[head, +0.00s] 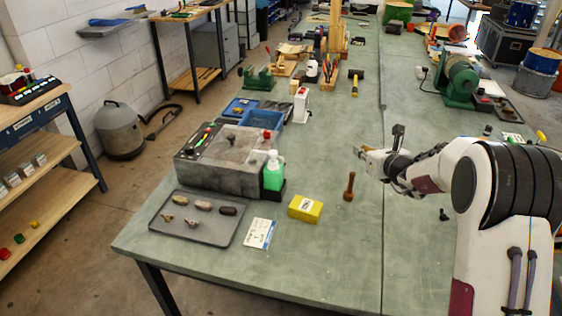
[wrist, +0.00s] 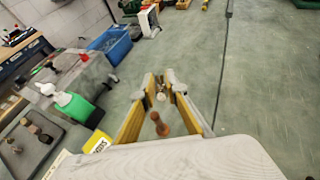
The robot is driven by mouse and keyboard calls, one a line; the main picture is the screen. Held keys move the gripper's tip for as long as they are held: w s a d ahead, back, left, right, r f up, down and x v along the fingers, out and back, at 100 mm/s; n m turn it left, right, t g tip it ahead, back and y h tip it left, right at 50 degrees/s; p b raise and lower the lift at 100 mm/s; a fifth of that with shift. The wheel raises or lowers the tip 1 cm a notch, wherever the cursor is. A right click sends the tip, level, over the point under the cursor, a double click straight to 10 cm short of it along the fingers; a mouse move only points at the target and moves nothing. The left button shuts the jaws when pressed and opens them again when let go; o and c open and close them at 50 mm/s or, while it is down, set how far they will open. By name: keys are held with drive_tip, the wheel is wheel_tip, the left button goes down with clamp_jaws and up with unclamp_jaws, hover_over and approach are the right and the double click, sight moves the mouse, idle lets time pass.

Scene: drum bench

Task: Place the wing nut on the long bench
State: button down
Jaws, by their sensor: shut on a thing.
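My gripper (head: 362,153) is held above the long bench (head: 330,255), right of the yellow box. It also shows in the wrist view (wrist: 161,84), with its two yellow-sided fingers closing in at the tips. They are shut on a small pale metallic piece (wrist: 161,96), which I take to be the wing nut; its shape is mostly hidden by the fingers. The bench has a grey-green top, which also fills much of the wrist view (wrist: 255,90). The piece appears clear of the bench top.
A brown wooden handled tool (head: 349,187) stands below and left of my gripper. The front middle of the bench is clear.

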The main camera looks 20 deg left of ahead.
drive_tip(key=w+a+f+n+g+y, duration=0.1)
drive_tip(key=w+a+f+n+y, duration=0.2)
drive_tip(key=a, duration=0.8)
drive_tip(key=g, duration=0.2)
hover_over(294, 174)
wheel_tip(294, 174, down, 2)
drive_tip(key=shift+f+n, duration=0.2)
drive_tip(key=shift+n, duration=0.1)
drive_tip(key=shift+t+y, duration=0.3)
drive_tip(key=shift+f, duration=3.1)
drive_tip(key=shift+f, duration=1.9)
drive_tip(key=shift+f, duration=0.15)
drive_tip(key=c, duration=2)
unclamp_jaws()
